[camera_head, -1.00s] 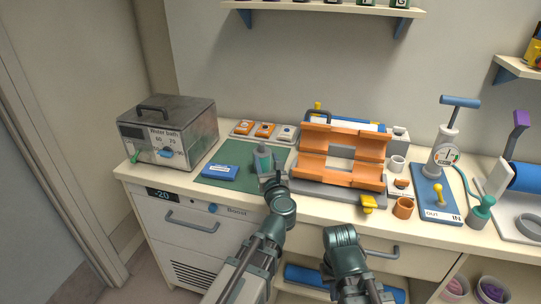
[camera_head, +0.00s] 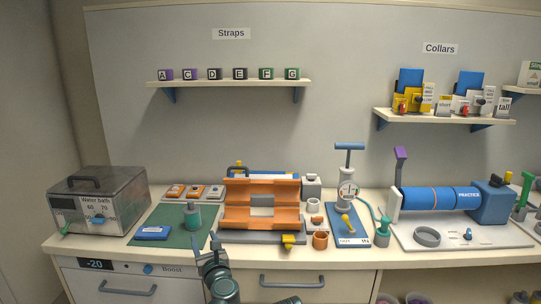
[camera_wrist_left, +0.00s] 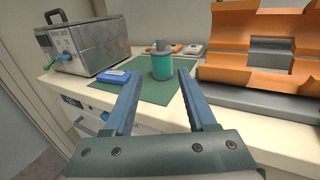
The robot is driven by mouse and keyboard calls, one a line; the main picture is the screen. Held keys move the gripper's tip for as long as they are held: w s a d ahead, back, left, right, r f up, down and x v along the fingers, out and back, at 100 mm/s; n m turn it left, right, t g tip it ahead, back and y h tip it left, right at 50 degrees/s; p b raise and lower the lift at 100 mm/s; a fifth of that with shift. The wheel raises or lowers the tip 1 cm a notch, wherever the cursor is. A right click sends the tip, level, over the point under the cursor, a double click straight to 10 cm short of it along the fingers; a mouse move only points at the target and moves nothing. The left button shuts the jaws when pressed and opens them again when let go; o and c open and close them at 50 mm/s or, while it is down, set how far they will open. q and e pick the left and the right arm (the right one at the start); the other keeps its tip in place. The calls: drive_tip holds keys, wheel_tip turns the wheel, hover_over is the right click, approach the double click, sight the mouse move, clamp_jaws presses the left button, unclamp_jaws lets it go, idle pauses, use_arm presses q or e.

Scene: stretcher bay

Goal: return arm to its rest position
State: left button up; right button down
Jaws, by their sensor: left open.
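My left gripper (camera_head: 213,241) is open and empty, low in front of the counter edge in the head view. In the left wrist view its two blue fingers (camera_wrist_left: 156,100) stand wide apart, with nothing between them. A teal bottle with a grey top (camera_head: 193,217) stands upright on the green mat (camera_head: 168,222), beyond the fingertips and apart from them. The bottle also shows in the left wrist view (camera_wrist_left: 162,66).
A water bath (camera_head: 100,200) stands at the left, with a blue box (camera_head: 152,233) on the mat. An orange split cradle (camera_head: 262,212) and a pump on a blue base (camera_head: 348,228) stand to the right. The counter's front edge (camera_head: 185,250) is close behind my gripper.

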use_arm(q)
drive_tip(key=w+d+m+t+h, duration=0.1)
drive_tip(key=d+m+t+h, duration=0.1)
drive_tip(key=d+m+h, duration=1)
wheel_tip(320, 180, down, 7)
drive_tip(key=s+d+m+g+h, duration=0.1)
drive_tip(key=m+g, duration=0.2)
drive_tip(key=m, duration=0.5)
drive_tip(key=s+d+m+g, duration=0.1)
drive_tip(key=s+m+g, duration=0.1)
drive_tip(key=m, duration=0.5)
drive_tip(key=s+a+f+m+g+y, duration=0.1)
drive_tip(key=s+a+f+m+g, duration=0.1)
drive_tip(key=s+f+m+g, duration=0.65)
drive_tip(key=s+a+f+m+g+y, duration=0.4)
drive_tip(key=s+a+f+m, duration=0.25)
drive_tip(key=s+a, duration=0.25)
drive_tip(key=s+d+r+m+g+y+p, duration=0.1)
drive_tip(key=s+d+r+m+p, duration=0.1)
drive_tip(key=s+d+r+p, duration=0.4)
drive_tip(key=d+r+p, duration=0.3)
drive_tip(key=d, duration=0.1)
drive_tip(key=shift+s+d+r+m+y, duration=0.15)
drive_tip(key=shift+d+r+m+y, duration=0.05)
drive_tip(key=shift+d+m+y, duration=0.2)
use_arm(e)
wheel_tip(320, 180, up, 9)
drive_tip(key=shift+s+d+r, duration=0.15)
drive_tip(key=shift+s+d, duration=0.05)
drive_tip(key=shift+s, duration=0.2)
